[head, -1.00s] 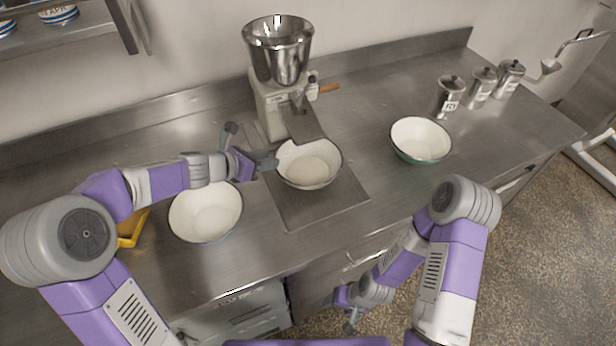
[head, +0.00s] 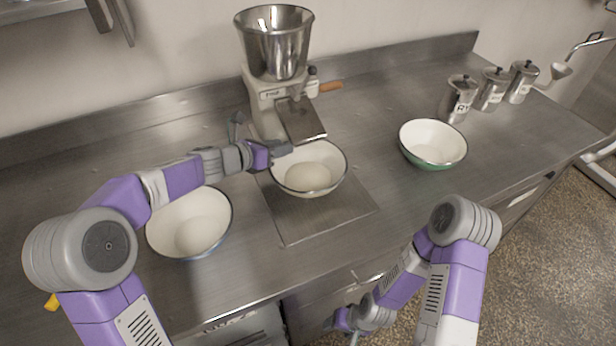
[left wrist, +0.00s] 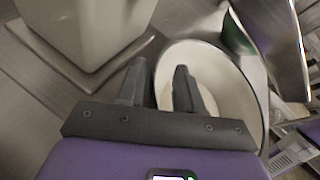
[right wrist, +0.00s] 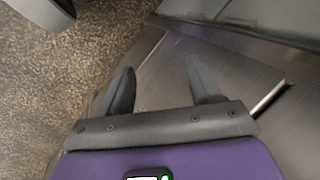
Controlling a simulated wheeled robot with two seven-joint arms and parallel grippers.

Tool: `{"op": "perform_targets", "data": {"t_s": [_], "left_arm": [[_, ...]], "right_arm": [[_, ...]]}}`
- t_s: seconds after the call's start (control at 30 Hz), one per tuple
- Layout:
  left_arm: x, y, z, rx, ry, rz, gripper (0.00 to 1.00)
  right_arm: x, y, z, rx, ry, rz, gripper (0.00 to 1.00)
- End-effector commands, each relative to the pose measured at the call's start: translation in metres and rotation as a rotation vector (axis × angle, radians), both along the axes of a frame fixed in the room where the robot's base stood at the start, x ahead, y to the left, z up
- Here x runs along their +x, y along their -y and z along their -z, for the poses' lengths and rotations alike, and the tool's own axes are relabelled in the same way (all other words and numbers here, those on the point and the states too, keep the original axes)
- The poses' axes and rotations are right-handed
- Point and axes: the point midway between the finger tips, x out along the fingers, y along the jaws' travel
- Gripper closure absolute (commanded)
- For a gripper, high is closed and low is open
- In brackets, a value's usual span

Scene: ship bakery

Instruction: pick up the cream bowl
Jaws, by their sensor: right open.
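The cream bowl (head: 309,179), off-white with a thin dark rim, sits upright on the flat metal plate under the mixer's chute. My left gripper (head: 284,149) is at its back left rim. In the left wrist view my left gripper (left wrist: 158,82) has its fingers apart, and the near edge of the cream bowl (left wrist: 222,82) passes between or just below them; contact cannot be told. My right gripper (right wrist: 160,82) is open and empty, low in front of the counter. It shows partly in the head view (head: 347,328).
A blue-rimmed white bowl (head: 189,222) stands left under my left arm. A green bowl (head: 433,143) stands to the right, with several metal canisters (head: 459,98) behind it. The mixer (head: 275,90) rises directly behind the cream bowl. The counter between cream and green bowls is clear.

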Motion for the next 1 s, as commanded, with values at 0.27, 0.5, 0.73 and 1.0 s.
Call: {"op": "perform_targets", "data": {"t_s": [0.27,0.5,0.73,1.0], "left_arm": [[0.0110,0.0116,0.0067,0.001,-0.001,-0.001,0.65],[0.0107,0.0113,0.0065,0.001,-0.001,-0.001,0.81],[0.0106,0.0111,0.0065,0.001,-0.001,-0.001,1.00],[0.0107,0.0115,0.0050,-0.002,0.001,-0.001,1.00]], "right_arm": [[0.0000,0.0001,0.0041,0.000,0.000,0.000,0.36],[0.0000,0.0001,0.0039,0.000,0.000,0.000,0.36],[-0.0001,0.0000,0.0040,0.000,0.000,0.000,0.36],[0.0000,0.0000,0.0040,0.000,0.000,0.000,0.36]]}}
